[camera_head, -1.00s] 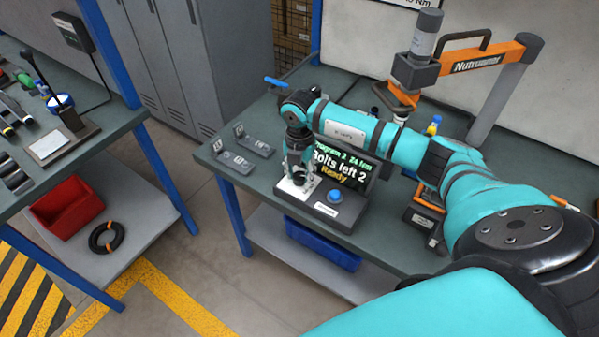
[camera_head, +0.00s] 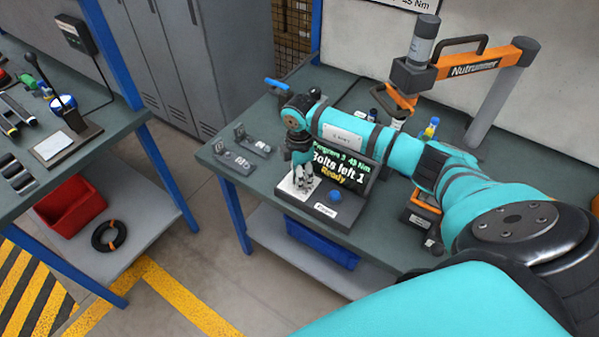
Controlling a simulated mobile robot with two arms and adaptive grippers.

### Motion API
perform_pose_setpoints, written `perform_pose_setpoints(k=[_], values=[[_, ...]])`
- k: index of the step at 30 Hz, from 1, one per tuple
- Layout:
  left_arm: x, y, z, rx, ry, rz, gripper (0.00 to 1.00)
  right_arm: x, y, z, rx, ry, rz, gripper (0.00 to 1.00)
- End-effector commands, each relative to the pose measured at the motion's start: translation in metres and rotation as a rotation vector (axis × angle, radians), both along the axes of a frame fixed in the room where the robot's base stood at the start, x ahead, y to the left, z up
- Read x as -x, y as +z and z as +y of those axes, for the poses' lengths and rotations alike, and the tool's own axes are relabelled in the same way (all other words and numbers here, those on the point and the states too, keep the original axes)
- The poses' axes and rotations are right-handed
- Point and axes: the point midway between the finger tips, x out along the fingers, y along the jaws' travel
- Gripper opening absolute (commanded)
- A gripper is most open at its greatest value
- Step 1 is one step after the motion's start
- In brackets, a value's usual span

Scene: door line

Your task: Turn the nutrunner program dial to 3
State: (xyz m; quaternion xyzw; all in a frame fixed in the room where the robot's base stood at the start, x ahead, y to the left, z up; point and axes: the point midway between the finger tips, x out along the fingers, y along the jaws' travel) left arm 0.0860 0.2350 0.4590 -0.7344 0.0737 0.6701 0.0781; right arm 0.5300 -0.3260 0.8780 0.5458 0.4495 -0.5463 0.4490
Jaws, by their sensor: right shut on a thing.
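The nutrunner controller (camera_head: 345,212) stands on the grey-green bench, with a white plate (camera_head: 290,188) on its left side and a blue button (camera_head: 334,196). Its screen (camera_head: 345,166) reads Program 3, 45 Nm, Bolts left 1, Ready. My right gripper (camera_head: 304,190) points down over the white plate and is shut on the program dial, which its fingers hide almost wholly. My left gripper is not in view.
The orange nutrunner arm (camera_head: 474,66) stands behind on its grey post. Grey metal fixtures (camera_head: 236,160) lie on the bench left of the controller. A blue bin (camera_head: 322,243) sits on the shelf below. Another bench (camera_head: 100,150) is at the left.

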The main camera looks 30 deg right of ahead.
Motion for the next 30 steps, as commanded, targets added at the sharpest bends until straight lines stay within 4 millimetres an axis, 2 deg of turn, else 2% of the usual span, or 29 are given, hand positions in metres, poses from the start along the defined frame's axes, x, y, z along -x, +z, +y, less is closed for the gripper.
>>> perform_pose_setpoints(k=[9,23,24,29,30], values=[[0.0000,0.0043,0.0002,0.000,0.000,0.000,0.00,-0.0012,0.0018,-0.0007,0.001,-0.098,-0.004,0.04],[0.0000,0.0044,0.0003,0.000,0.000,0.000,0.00,-0.0013,0.0015,-0.0006,0.000,-0.112,-0.004,0.04],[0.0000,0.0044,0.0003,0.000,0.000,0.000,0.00,-0.0013,0.0016,-0.0006,0.000,-0.112,-0.004,0.37],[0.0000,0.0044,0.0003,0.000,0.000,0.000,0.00,-0.0010,0.0012,-0.0004,0.001,-0.111,-0.003,0.58],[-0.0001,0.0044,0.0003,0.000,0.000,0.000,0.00,-0.0008,0.0010,-0.0004,0.001,-0.111,-0.003,0.59]])
